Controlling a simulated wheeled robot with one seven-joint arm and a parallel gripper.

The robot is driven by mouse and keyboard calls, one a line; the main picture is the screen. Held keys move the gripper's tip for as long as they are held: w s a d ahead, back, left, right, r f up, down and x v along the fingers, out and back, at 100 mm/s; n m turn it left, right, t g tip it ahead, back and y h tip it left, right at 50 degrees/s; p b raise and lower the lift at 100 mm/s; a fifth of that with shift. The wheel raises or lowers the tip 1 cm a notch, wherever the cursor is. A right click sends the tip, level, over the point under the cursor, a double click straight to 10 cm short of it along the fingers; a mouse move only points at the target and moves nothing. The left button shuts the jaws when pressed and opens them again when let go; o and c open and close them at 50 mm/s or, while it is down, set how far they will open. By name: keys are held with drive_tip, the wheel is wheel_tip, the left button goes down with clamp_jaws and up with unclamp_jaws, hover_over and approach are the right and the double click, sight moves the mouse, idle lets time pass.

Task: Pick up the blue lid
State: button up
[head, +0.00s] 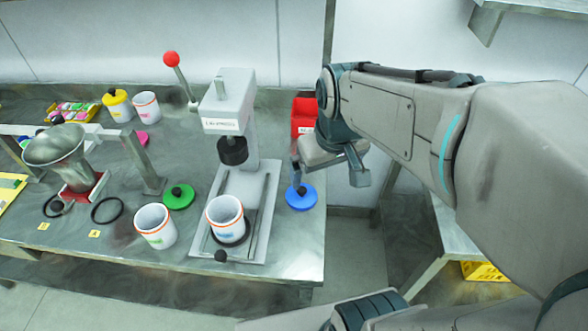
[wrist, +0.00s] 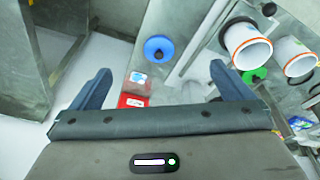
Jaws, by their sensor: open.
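The blue lid (head: 301,197) lies flat on the metal table near its right edge, with a dark knob on top. It also shows in the wrist view (wrist: 159,48), ahead of the fingers and between their lines. My gripper (head: 329,179) is open and empty, above and slightly right of the lid in the head view. In the wrist view my gripper's two fingers (wrist: 158,82) are wide apart, and nothing is between the tips. The lid is fully visible in the wrist view.
A lever press (head: 232,130) with a white cup (head: 226,215) on its base stands left of the lid. A red bin (head: 304,115) is behind it. A green lid (head: 179,196) and another cup (head: 155,226) are farther left. The table's right edge is close to the lid.

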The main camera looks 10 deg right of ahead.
drive_tip(key=w+f+n+g+b, duration=0.1)
drive_tip(key=w+f+n+b, duration=0.15)
drive_tip(key=w+f, duration=0.4)
drive_tip(key=n+g+b, duration=0.1)
drive_tip(key=n+g, duration=0.1)
drive_tip(key=n, duration=0.1)
hover_over(301, 188)
wheel_tip(301, 188, down, 7)
wheel_tip(301, 188, down, 13)
drive_tip(key=shift+p, duration=0.7)
drive_tip(key=c, duration=0.9)
